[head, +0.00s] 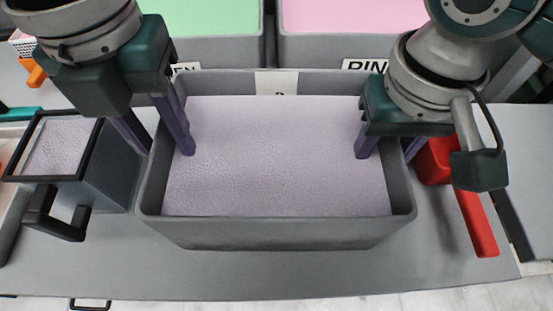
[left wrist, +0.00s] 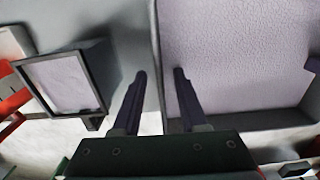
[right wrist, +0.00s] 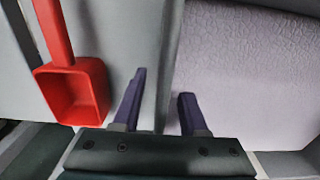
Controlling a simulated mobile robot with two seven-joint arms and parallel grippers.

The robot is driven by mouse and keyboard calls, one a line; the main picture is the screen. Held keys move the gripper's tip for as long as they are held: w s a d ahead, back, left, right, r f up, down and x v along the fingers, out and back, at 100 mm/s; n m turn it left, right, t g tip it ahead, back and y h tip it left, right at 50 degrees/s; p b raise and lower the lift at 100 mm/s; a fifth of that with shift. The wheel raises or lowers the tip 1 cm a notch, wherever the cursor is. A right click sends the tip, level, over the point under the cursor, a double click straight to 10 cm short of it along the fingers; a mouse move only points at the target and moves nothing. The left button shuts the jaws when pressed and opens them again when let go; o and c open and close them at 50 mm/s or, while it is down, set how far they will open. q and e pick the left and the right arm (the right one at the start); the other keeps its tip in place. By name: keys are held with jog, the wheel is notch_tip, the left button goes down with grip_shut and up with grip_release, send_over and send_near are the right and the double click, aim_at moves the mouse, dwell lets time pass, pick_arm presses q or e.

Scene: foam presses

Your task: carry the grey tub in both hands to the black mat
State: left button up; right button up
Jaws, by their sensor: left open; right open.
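The grey tub (head: 280,233) stands on the grey table in the middle of the head view, filled with pale lilac foam (head: 275,155). A white label (head: 276,83) is on its far wall. My left gripper (head: 168,152) is open at the tub's left wall, one finger inside and one outside. The left wrist view shows this wall (left wrist: 157,75) between the fingers (left wrist: 160,75). My right gripper (head: 388,155) is open at the right wall, which also runs between its fingers (right wrist: 163,85) in the right wrist view. The black mat cannot be made out for certain.
A dark handled container (head: 110,165) with pale foam stands close left of the tub. A red scoop (head: 470,200) lies close to its right. Green (head: 212,18) and pink (head: 350,15) foam bins stand behind. Bare table (head: 290,275) lies in front.

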pick_arm(q)
jog(key=shift+c, duration=0.4)
pick_arm(e)
jog(key=shift+c, duration=0.4)
pick_arm(q)
grip_shut()
pick_arm(e)
grip_shut()
dwell(0.3)
